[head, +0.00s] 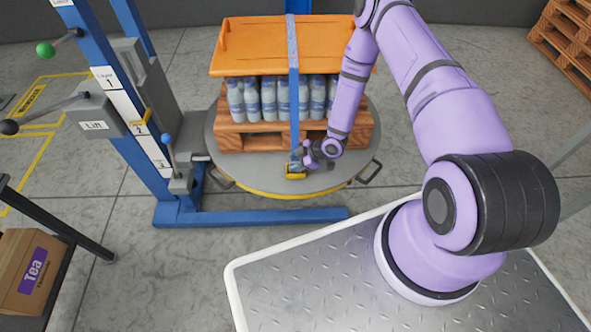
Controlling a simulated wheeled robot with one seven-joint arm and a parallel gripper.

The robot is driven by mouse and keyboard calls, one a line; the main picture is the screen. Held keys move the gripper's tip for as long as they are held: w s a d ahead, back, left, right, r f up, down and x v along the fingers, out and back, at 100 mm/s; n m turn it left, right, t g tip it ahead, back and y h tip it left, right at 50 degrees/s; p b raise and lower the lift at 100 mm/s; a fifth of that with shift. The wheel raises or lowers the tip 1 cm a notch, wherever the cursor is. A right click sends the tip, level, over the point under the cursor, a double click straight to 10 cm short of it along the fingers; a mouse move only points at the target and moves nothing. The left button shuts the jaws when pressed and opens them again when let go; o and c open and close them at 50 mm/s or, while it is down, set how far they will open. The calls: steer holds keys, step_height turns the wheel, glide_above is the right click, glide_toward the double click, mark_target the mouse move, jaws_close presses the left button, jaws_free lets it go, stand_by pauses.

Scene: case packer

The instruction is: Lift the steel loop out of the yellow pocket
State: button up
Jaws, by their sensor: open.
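The yellow pocket (296,175) is small and sits at the front rim of the round turntable, below the end of the blue strap (293,90). The strap runs down over the front of the bottle load. I cannot make out the steel loop clearly; the strap's lower end and my gripper crowd that spot. My gripper (301,157) is open, at the strap's lower end, just above and slightly right of the pocket. Whether its fingers stand around the loop or touch it is too small to tell.
The load is bottles (268,98) on a wooden pallet (237,136) under an orange cover (249,45). The turntable (233,168) has dark handles. A blue frame with levers (140,120) stands left. A Tea carton (28,272) is lower left. Floor between is clear.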

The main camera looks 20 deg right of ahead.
steer(key=shift+w+a+f, duration=0.25)
steer(key=shift+a+f, duration=0.1)
steer(key=shift+f, duration=0.1)
jaws_close()
steer(key=shift+r, duration=0.1)
